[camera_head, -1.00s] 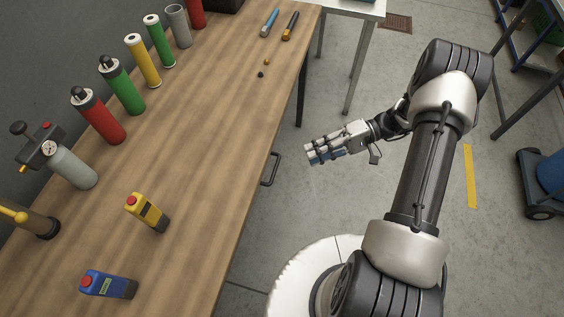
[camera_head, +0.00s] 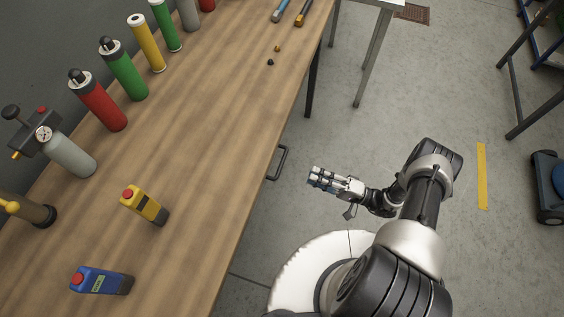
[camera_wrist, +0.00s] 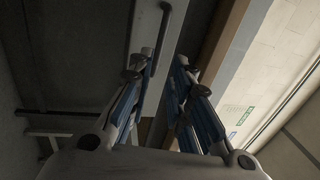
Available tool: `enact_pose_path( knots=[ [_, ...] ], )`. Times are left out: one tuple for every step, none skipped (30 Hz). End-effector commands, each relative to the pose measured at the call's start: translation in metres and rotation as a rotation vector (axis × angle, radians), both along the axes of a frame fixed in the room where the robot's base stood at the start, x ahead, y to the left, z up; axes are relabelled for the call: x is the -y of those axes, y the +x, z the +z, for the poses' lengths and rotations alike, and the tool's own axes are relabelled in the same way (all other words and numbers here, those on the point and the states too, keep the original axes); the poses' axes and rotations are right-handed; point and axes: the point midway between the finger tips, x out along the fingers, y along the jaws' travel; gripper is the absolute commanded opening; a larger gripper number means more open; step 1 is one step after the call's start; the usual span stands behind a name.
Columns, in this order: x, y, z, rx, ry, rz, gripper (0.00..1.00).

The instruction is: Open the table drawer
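The wooden table (camera_head: 215,150) runs along the left of the head view. A dark drawer handle (camera_head: 283,161) sticks out from its right side; the drawer front is hidden under the tabletop there. My gripper (camera_head: 312,177) is just right of the handle, apart from it, with its fingers pointing toward the table. In the wrist view the handle (camera_wrist: 163,22) is a dark bar on a pale grey drawer front (camera_wrist: 146,28). It lies ahead, between the lines of my two blue-padded fingers (camera_wrist: 157,72). The fingers are apart with nothing held.
A yellow device (camera_head: 145,205) and a blue device (camera_head: 100,282) lie on the tabletop. Several cylinders, including a red one (camera_head: 98,100), stand along the wall. A dark table leg (camera_head: 312,85) stands beyond the handle.

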Motion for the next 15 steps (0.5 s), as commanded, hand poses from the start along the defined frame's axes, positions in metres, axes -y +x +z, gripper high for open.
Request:
enact_pose_path(
  knots=[
    [-0.012, 0.003, 0.003, -0.002, 0.0, 0.006, 0.19],
    [-0.019, 0.006, 0.004, -0.001, 0.0, 0.008, 0.19],
    [-0.027, 0.009, 0.005, -0.001, 0.001, 0.007, 0.19],
    [-0.033, 0.011, 0.006, -0.001, 0.001, 0.007, 0.19],
    [-0.039, 0.012, 0.008, -0.003, 0.0, 0.009, 0.19],
    [-0.047, 0.016, 0.009, -0.002, 0.0, 0.007, 0.19],
    [-0.053, 0.018, 0.011, -0.002, 0.0, 0.008, 0.19],
    [-0.06, 0.02, 0.012, -0.002, 0.0, 0.008, 0.19],
    [-0.067, 0.023, 0.013, -0.001, -0.001, 0.007, 0.19],
    [-0.073, 0.025, 0.015, -0.002, 0.0, 0.008, 0.19],
    [-0.078, 0.027, 0.016, -0.001, -0.001, 0.007, 0.19],
    [-0.085, 0.03, 0.017, -0.001, -0.001, 0.007, 0.19],
    [-0.09, 0.031, 0.018, -0.002, 0.0, 0.006, 0.19],
    [-0.094, 0.032, 0.019, -0.002, 0.0, 0.006, 0.19],
    [-0.099, 0.035, 0.02, -0.001, -0.001, 0.005, 0.19]
  ],
)
